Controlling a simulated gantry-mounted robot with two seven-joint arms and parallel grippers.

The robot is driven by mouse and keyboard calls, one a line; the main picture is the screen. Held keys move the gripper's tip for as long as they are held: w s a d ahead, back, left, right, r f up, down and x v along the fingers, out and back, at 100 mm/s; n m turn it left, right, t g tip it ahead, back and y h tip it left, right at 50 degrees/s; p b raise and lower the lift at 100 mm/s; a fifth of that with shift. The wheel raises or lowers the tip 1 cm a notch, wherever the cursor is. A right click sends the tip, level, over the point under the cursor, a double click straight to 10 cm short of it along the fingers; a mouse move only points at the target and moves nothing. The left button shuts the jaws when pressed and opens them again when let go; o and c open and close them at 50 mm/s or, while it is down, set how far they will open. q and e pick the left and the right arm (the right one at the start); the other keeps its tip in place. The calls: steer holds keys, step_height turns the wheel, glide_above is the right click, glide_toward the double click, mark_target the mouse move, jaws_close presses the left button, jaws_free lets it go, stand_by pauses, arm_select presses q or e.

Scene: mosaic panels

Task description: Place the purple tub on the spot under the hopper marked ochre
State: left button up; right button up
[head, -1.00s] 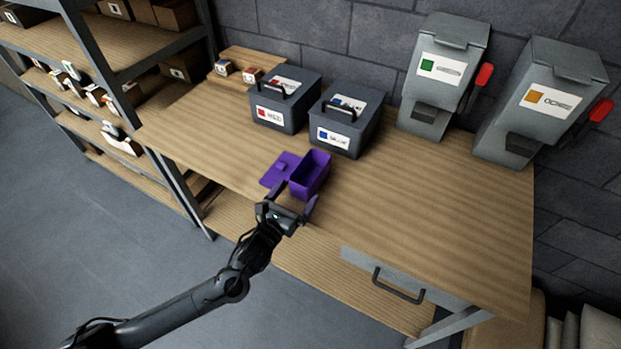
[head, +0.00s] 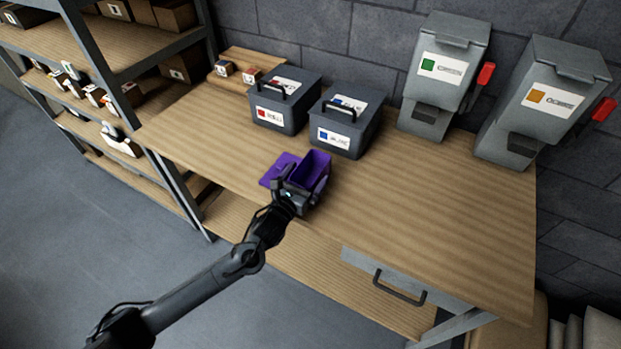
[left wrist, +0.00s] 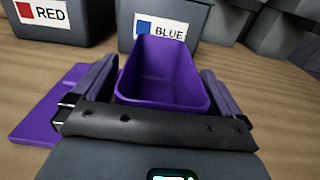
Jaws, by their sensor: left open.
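The purple tub (head: 312,167) stands upright, open and empty-looking, near the front edge of the workbench. It also shows in the left wrist view (left wrist: 163,72). Its purple lid (head: 281,167) lies flat on the bench to the left of it. My left gripper (head: 305,184) is open, with one finger on each side of the tub; I cannot tell whether either finger touches it. The hopper marked ochre (head: 543,100) stands at the back right, with an orange square on its label and a red lever. My right gripper is not in view.
A hopper with a green label (head: 442,78) stands left of the ochre one. Two dark lidded boxes, red (head: 284,103) and blue (head: 343,122), stand behind the tub. The bench (head: 430,210) between tub and ochre hopper is clear. A shelf rack (head: 125,45) stands at left.

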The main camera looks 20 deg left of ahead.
arm_select(q)
steer(key=c, duration=1.1)
steer(key=shift+r, duration=0.1)
